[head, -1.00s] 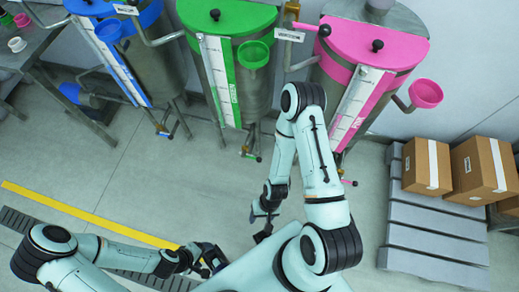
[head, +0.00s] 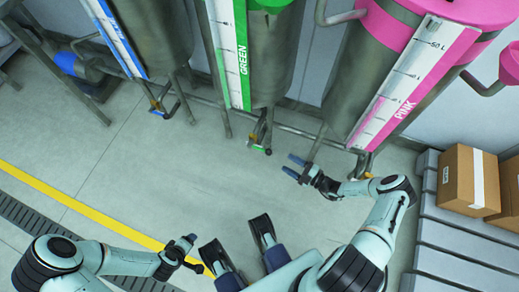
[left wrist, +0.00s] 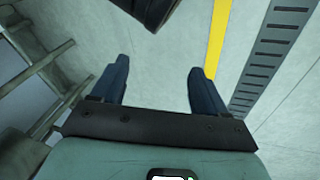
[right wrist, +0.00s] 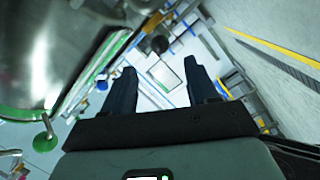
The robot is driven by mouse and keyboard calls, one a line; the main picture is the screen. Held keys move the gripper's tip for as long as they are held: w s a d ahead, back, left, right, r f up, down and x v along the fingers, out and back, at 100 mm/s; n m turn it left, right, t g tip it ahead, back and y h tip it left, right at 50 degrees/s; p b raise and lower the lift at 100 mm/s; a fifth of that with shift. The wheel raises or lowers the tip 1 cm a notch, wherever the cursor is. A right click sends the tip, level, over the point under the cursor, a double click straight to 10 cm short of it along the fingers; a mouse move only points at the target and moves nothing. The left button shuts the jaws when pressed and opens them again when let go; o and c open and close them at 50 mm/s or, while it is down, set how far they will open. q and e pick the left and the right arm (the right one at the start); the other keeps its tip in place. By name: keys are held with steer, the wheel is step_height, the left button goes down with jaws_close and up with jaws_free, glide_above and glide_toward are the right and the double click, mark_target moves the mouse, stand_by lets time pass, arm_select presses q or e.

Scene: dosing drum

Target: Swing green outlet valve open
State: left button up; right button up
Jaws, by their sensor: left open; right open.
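The green drum (head: 274,60) with its white level scale marked GREEN stands at the top centre of the head view. Its outlet valve (head: 258,143) is low below it, a small brass fitting with a green-tipped lever. My right gripper (head: 289,165) is open and empty, a little right of and below the valve, apart from it in the picture. In the right wrist view its fingers (right wrist: 158,82) are empty. A green-ended rod (right wrist: 45,140) shows at left there; I cannot tell whether it is the valve lever. My left gripper (head: 193,253) is open and empty near the yellow line.
The blue drum (head: 150,35) stands left and the pink drum (head: 385,75) right of the green one. Pipes and drum legs run low behind the valve. Boxes (head: 468,180) sit on a grey pallet (head: 455,265) at right. The middle floor is clear.

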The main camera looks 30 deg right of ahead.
mark_target(267, 151)
arm_select(q)
steer(key=s+f, duration=0.1)
steer(key=s+f+g+b, duration=0.1)
steer(key=s, duration=0.1)
steer(key=shift+a+f, duration=0.2)
steer(key=shift+f, duration=0.15)
arm_select(e)
steer(key=x, duration=1.3)
steer(key=shift+s, duration=0.1)
arm_select(q)
steer(key=shift+w, duration=0.1)
arm_select(e)
jaws_close()
